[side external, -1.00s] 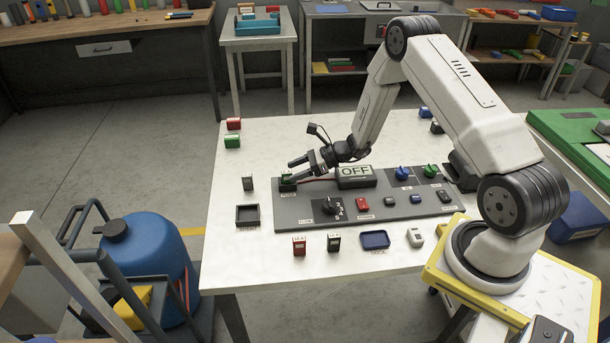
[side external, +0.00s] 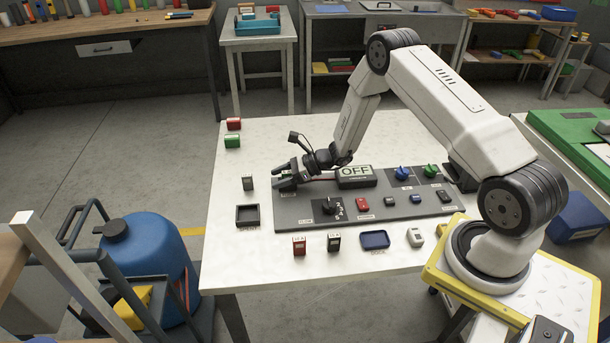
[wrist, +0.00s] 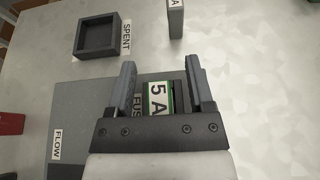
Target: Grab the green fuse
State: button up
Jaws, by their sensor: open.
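A green fuse with a white "5 A" label (wrist: 158,98) sits at the fuse spot of the grey panel. In the wrist view it lies between the two fingers of my gripper (wrist: 160,66), with a gap on each side. In the side view my gripper (side external: 283,177) is low over the panel's left end, open, and its fingers hide most of that fuse.
The grey panel (side external: 290,212) carries knobs, switches and an "OFF" display (side external: 356,176). An empty dark "SPENT" tray (side external: 247,216) is left of it. A dark fuse (side external: 248,183), a red one (side external: 299,246), another dark one (side external: 334,242) and a blue tray (side external: 375,240) stand around.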

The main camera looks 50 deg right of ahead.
grip_shut()
jog(key=shift+r, duration=0.15)
jog(key=shift+r, duration=0.8)
jog(key=s+a+r, duration=0.1)
jog(key=s+r, duration=1)
jog(key=s, duration=0.3)
jog(key=shift+a, duration=0.25)
